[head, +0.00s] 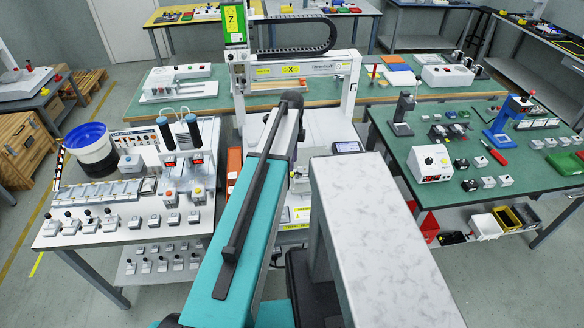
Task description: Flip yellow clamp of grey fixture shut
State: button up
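I cannot make out a yellow clamp or the grey fixture that bears it with certainty in the head view. The white gantry (305,72), with a green Z unit (235,22) and a yellow X label, stands straight ahead, its base partly hidden behind my arm. My teal arm (246,220) stretches forward from the bottom of the picture towards the gantry. My gripper is not seen; the arm's own links may hide it.
On the left, a white bench (120,230) carries small switch units and a two-column station. On the right, a green-topped table (545,165) holds a white control box (431,164), a blue press with a red top (500,122) and several small fixtures. Open floor lies at the far left.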

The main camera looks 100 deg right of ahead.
jog(key=shift+f+p, duration=0.7)
jog(key=shift+f, duration=1.75)
grip_shut()
